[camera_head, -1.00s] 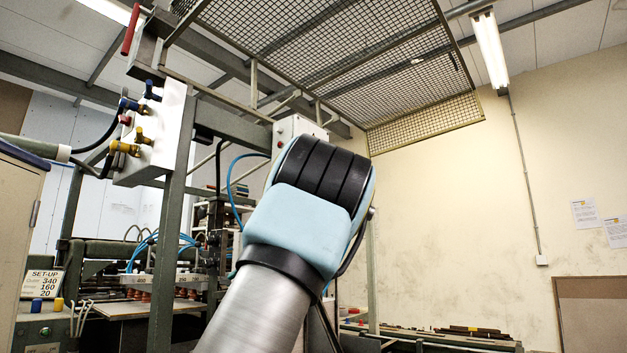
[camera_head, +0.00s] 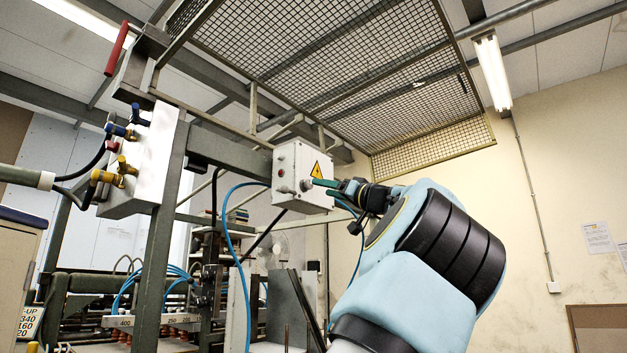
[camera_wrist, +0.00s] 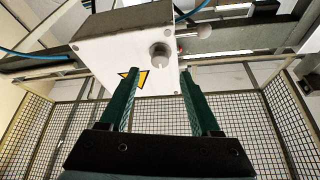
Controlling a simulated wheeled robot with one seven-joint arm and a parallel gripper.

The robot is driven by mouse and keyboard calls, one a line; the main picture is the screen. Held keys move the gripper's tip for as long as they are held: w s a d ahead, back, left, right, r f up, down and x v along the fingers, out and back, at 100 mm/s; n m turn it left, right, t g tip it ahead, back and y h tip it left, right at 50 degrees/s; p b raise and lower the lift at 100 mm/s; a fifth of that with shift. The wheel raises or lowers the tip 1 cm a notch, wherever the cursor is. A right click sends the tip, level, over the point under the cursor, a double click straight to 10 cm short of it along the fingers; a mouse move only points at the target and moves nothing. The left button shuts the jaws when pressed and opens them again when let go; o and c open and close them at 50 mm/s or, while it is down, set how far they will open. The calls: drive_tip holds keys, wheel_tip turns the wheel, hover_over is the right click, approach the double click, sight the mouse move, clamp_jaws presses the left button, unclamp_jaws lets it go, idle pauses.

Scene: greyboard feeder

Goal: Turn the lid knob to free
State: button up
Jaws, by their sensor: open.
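A white box (camera_head: 289,165) with a yellow warning triangle hangs under the mesh canopy. A round grey knob (camera_head: 305,185) stands out from it. In the wrist view the box (camera_wrist: 100,50) fills the upper middle, with the knob (camera_wrist: 160,55) on the face that bears the triangle. My gripper (camera_head: 318,184) is at the right of the box, its green fingers pointing left at the knob. In the wrist view my gripper (camera_wrist: 160,78) is open, and the knob shows between and just beyond the fingertips. Whether a finger touches the knob is unclear.
A second rounded grey part (camera_wrist: 203,31) sticks out beside the box in the wrist view. The mesh canopy (camera_head: 340,60) is overhead. A green-grey post (camera_head: 165,230) and blue hoses stand at the left. The space at the right, toward the wall, is clear.

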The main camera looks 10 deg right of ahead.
sight(311, 185)
drive_tip(key=shift+p+x, duration=1.4)
drive_tip(key=shift+x, duration=1.5)
drive_tip(key=shift+f, duration=0.1)
clamp_jaws()
